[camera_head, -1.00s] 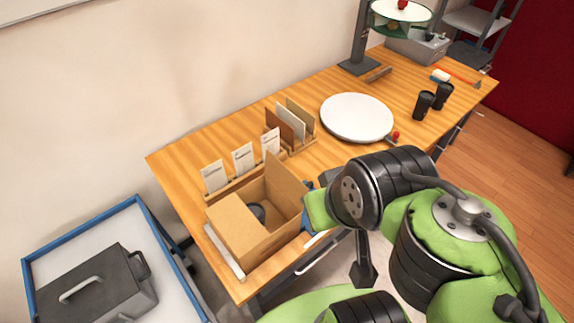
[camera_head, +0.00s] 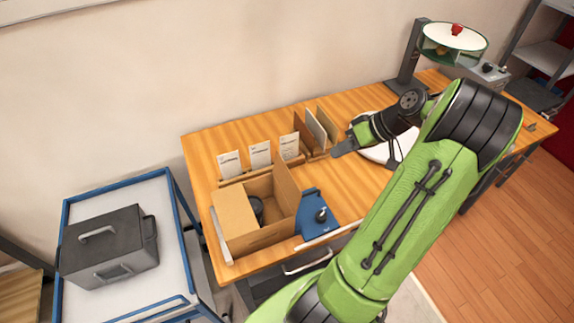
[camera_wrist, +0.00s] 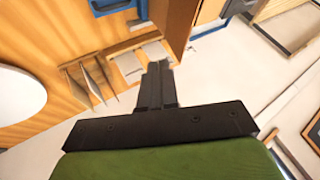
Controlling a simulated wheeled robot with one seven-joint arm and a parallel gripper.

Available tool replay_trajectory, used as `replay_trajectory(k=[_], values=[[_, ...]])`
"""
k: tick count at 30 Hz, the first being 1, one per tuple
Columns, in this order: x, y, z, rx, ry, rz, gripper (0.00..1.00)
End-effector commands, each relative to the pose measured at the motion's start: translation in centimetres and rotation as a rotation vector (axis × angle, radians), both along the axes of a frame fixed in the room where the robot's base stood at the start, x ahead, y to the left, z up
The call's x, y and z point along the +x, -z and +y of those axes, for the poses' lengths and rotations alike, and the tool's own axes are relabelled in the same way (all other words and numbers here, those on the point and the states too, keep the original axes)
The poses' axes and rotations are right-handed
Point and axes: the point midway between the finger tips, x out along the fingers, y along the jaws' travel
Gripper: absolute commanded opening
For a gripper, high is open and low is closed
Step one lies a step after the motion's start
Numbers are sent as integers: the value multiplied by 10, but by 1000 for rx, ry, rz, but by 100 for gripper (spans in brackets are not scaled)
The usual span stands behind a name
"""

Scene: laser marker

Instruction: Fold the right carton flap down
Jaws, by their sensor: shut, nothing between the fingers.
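The open brown carton (camera_head: 262,237) stands near the left front of the table. Its left panel lies folded over part of the opening (camera_head: 234,214). Its right flap (camera_head: 286,188) stands upright, and a dark round object (camera_head: 257,208) lies inside. My gripper (camera_head: 341,151) is shut and empty, in the air to the right of the flap and apart from it. In the wrist view my closed black fingers (camera_wrist: 157,82) point toward the card holder, and brown carton board shows only partly near the top edge.
A rack with white cards (camera_head: 260,155) stands behind the carton, and a holder with upright panels (camera_head: 316,128) to its right. A blue fixture with a black knob (camera_head: 318,214) sits right of the carton. A white disc (camera_head: 375,150) lies partly behind my gripper.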

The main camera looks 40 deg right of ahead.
Motion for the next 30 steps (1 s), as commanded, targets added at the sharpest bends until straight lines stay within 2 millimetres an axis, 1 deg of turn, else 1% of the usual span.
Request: replay_trajectory(k=[2,5,15,18,21,25,30], values=[[5,7,4,3,-4,-2,0],[14,22,12,5,-5,2,0],[54,79,39,5,-4,4,0],[58,71,57,0,-3,4,0],[62,69,69,0,-3,4,0],[63,68,74,-1,0,4,0],[63,69,75,-1,0,4,0]])
